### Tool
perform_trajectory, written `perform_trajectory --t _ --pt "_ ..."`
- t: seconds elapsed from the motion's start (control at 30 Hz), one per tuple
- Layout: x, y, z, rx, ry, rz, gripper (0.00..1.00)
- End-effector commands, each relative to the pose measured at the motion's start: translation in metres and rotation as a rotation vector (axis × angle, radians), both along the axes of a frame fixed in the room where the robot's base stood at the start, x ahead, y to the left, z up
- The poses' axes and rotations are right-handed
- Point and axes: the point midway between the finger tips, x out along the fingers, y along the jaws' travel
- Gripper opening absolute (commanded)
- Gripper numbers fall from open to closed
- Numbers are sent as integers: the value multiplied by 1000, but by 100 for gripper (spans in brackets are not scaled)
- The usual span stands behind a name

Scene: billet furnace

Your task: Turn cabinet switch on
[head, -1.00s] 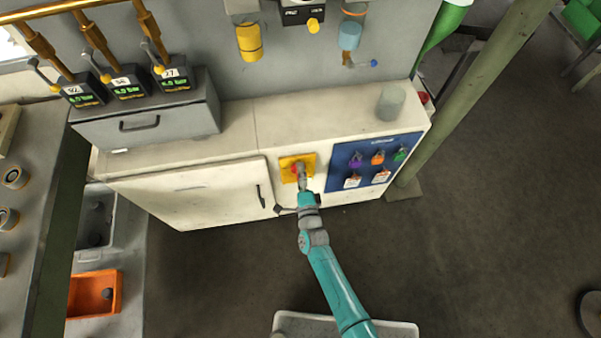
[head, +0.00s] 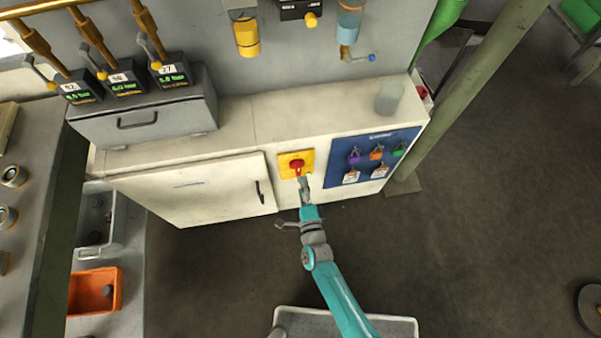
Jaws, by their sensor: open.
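The cabinet switch (head: 297,164) is a red rotary handle on a yellow plate (head: 287,173), set in the white cabinet's front. Its handle points downward in the head view. My gripper (head: 304,181) is just below the switch in the picture, open and apparently empty. The switch's red handle is now in plain view, and the gripper looks apart from it. The fingers are small here, so their exact gap is hard to make out.
A blue board (head: 372,157) with coloured padlocks and tags is right of the switch. A closed cabinet door (head: 190,192) with a dark handle is to the left. A grey cup (head: 389,97) stands on the cabinet top. The floor in front is clear.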

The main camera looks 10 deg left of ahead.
Motion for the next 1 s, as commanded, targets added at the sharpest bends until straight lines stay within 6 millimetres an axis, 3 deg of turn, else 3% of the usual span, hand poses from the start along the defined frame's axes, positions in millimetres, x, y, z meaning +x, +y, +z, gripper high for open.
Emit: perform_trajectory --t 0.2,0.4,1.0 --pt "-37 -10 0 0 1 2 96" --pt "-55 -16 0 0 -1 0 96" --pt "-58 -17 0 0 -1 0 96"
